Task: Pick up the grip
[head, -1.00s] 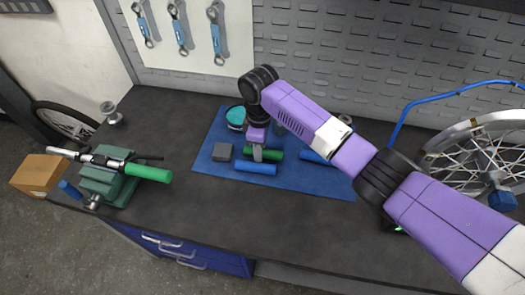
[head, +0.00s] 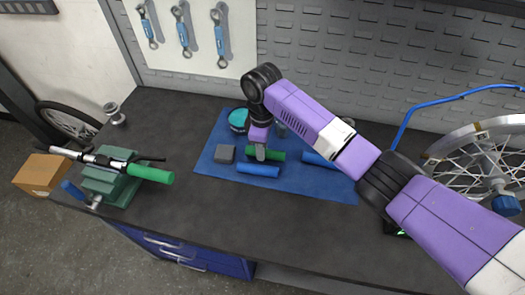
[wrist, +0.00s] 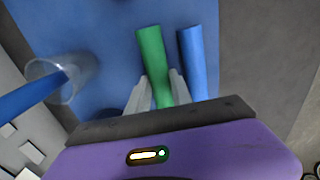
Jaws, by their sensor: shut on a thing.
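The green grip (head: 277,155) lies on the blue mat (head: 330,188), just behind a blue grip (head: 258,170). My gripper (head: 261,153) points down over the green grip, with its fingers around it. In the wrist view the green grip (wrist: 153,60) runs between the two pale fingers (wrist: 158,92), which are shut on it. The blue grip (wrist: 192,60) lies beside it, outside the fingers. I cannot tell any gap between the green grip and the mat. My gripper and arm hide part of the green grip in the head view.
A grey block (head: 225,153), a teal-topped tin (head: 239,119) and a second blue grip (head: 317,159) are also on the mat. A clamped handlebar with another green grip (head: 152,174) is at the left. A bike wheel (head: 485,165) stands at the right. The bench front is clear.

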